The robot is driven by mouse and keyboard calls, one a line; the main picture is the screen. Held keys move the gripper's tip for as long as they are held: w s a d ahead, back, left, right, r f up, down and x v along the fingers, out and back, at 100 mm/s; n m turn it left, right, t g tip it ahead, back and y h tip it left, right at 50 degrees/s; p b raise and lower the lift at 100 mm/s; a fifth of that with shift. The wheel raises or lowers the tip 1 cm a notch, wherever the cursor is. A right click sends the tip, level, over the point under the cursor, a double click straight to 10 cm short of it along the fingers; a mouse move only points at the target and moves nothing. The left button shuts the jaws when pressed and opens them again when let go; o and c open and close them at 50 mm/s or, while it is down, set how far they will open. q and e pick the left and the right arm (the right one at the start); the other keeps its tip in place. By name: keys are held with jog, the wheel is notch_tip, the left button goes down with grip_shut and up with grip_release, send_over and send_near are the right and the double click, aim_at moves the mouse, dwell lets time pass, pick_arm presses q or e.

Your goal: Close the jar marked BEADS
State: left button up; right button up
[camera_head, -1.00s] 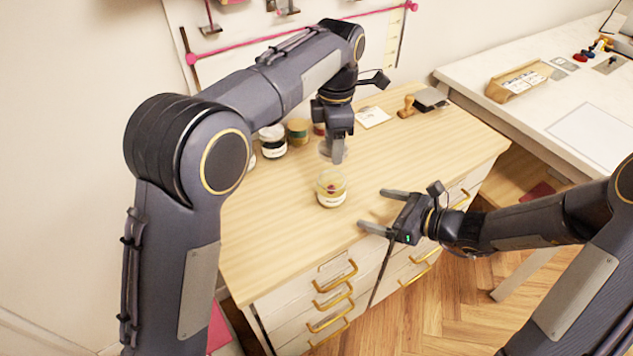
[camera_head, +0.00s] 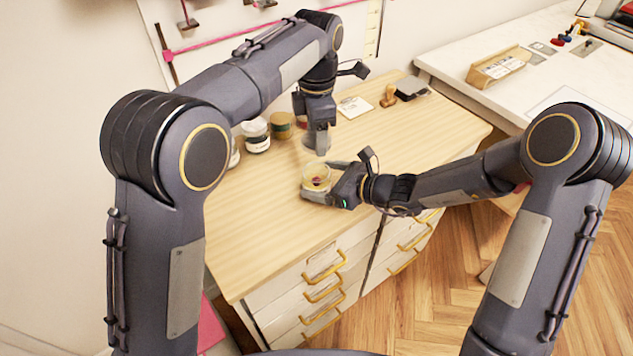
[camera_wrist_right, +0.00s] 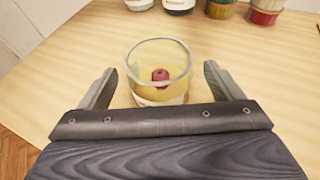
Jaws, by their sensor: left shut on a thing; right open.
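A small open glass jar (camera_head: 316,172) with a dark red bead and yellowish contents stands upright on the wooden table. Its label cannot be read here. My right gripper (camera_head: 318,179) is open, with one finger on either side of the jar. In the right wrist view the jar (camera_wrist_right: 159,72) stands between the spread fingers, with a visible gap on each side. My left gripper (camera_head: 318,130) is above and slightly behind the jar, pointing down, shut on a clear lid (camera_head: 316,148). The lid is partly hidden by the fingers and is apart from the jar.
A card (camera_head: 354,107) and a wooden stamp (camera_head: 389,96) lie at the back right. The table's front left is clear.

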jog(key=shift+x, duration=1)
jog(key=shift+r, duration=0.2)
jog(key=c, duration=1.5)
pick_arm(q)
jog(key=shift+f, duration=2.5)
jog(key=shift+f, duration=0.85)
jog(key=shift+f, duration=0.55)
